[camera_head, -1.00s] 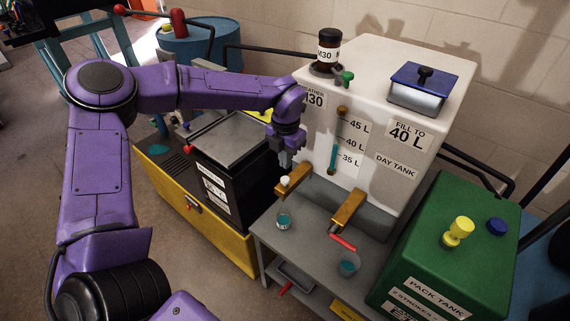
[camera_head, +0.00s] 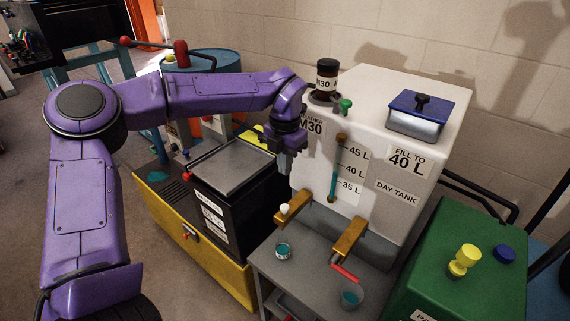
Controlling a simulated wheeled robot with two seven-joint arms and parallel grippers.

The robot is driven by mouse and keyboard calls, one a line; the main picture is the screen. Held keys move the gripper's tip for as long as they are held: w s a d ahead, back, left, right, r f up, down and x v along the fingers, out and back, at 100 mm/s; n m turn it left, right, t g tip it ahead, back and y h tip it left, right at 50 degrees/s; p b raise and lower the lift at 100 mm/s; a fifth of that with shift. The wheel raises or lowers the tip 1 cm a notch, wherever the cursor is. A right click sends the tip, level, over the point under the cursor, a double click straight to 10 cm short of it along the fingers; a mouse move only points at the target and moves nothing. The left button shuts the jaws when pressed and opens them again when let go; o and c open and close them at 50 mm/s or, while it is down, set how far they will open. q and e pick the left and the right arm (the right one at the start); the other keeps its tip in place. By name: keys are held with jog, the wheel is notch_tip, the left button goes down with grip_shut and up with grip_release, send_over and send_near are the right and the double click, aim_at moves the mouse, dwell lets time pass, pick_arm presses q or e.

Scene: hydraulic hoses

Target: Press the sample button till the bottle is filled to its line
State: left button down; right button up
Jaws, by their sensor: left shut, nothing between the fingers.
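The sample button, a small pale knob (camera_head: 285,209), sits on the left brass block (camera_head: 296,205) at the front of the white day tank (camera_head: 380,170). A small clear bottle (camera_head: 283,251) stands upright on the grey shelf below that block. Teal liquid shows in it; its fill line is too small to make out. My left gripper (camera_head: 285,170) is shut and empty, pointing down above the button with a gap between them. My right gripper is out of view.
A second brass tap (camera_head: 350,236) with a red handle stands right of the button, above a cup (camera_head: 350,298) with teal liquid. The green pack tank (camera_head: 440,270) is at right. A black box (camera_head: 235,200) stands left of the shelf.

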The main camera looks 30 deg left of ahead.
aim_at(284, 206)
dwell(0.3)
pick_arm(q)
notch_tip(284, 206, down, 12)
jog(key=shift+s+a+f, duration=0.1)
jog(key=shift+f, duration=0.15)
dwell(1.0)
